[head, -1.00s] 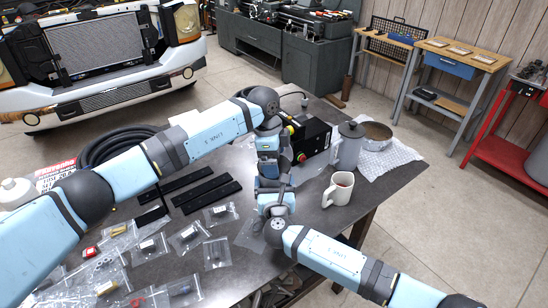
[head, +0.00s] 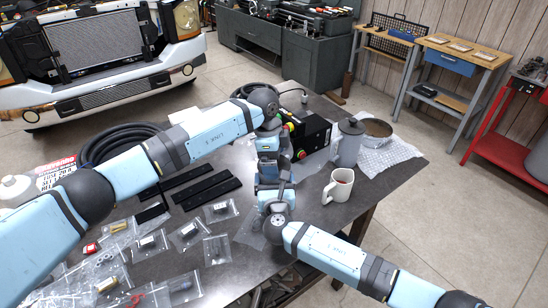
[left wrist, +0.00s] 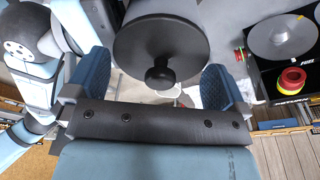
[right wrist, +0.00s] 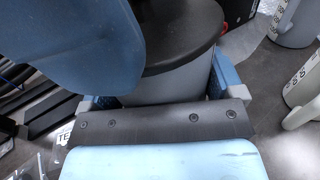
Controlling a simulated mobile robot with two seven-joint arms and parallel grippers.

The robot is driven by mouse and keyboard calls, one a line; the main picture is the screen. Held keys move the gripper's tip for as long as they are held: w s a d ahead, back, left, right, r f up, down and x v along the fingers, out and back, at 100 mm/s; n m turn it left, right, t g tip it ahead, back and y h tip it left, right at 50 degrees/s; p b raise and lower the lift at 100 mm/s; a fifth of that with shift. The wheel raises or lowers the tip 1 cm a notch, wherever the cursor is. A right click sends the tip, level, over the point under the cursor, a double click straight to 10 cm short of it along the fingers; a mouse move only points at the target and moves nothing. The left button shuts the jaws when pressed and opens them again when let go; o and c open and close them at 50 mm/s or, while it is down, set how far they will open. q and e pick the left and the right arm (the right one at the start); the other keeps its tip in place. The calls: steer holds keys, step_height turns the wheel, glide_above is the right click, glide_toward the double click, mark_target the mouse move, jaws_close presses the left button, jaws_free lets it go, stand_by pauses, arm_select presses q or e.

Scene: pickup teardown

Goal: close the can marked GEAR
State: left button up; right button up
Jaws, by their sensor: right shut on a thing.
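A grey can (right wrist: 172,82) with a broad black lid (right wrist: 180,30) stands in my right gripper in the right wrist view. My right gripper (head: 272,192) is shut on the can's body; in the head view my arms hide the can. The round black lid (left wrist: 155,38) and its knob (left wrist: 160,75) show from above in the left wrist view. My left gripper (left wrist: 158,84) is open over the lid, its fingers apart on either side of the knob and not touching it. The lid lies over the can's top; I cannot tell if it is fully seated. No GEAR marking is visible.
A white mug (head: 339,186) and a grey lidded vessel (head: 348,145) stand to the right. A black box with a red button (head: 310,135) is behind. Black bars (head: 205,188) and several small parts bags (head: 190,235) lie left. The table's right edge is near.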

arm_select(q)
step_height(320, 180, up, 12)
steer(key=a, duration=0.2)
steer(key=shift+w, duration=0.15)
arm_select(e)
steer(key=o, duration=1.1)
steer(key=shift+c, duration=0.2)
arm_select(q)
steer(key=shift+f, duration=0.1)
steer(key=shift+f+b, duration=0.65)
steer(key=shift+b, duration=0.05)
arm_select(e)
steer(key=s+d, duration=0.1)
steer(key=s, duration=1.2)
steer(key=shift+s, duration=0.4)
